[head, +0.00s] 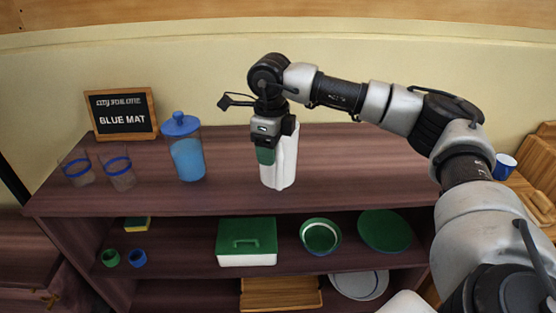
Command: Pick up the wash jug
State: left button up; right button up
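A tall white jug (287,163), which I take to be the wash jug, stands upright on the top of the dark wooden shelf unit (350,184). A green patch shows at its upper left, just under my gripper. My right gripper (266,143) points down at the jug's upper left side and hides part of its top. Its fingers are hard to make out, so I cannot tell whether they are closed on the jug. My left gripper is not in view.
A blue-lidded jar (187,158), two clear glasses (118,172) and a "BLUE MAT" sign (121,114) stand to the left. The top right of the jug is clear. A green-lidded box (246,240), a green bowl (320,236) and a green plate (385,230) sit below.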

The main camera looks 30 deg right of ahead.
grip_shut()
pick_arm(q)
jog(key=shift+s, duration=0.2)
pick_arm(e)
jog(key=shift+r, duration=0.15)
jog(key=shift+r, duration=0.1)
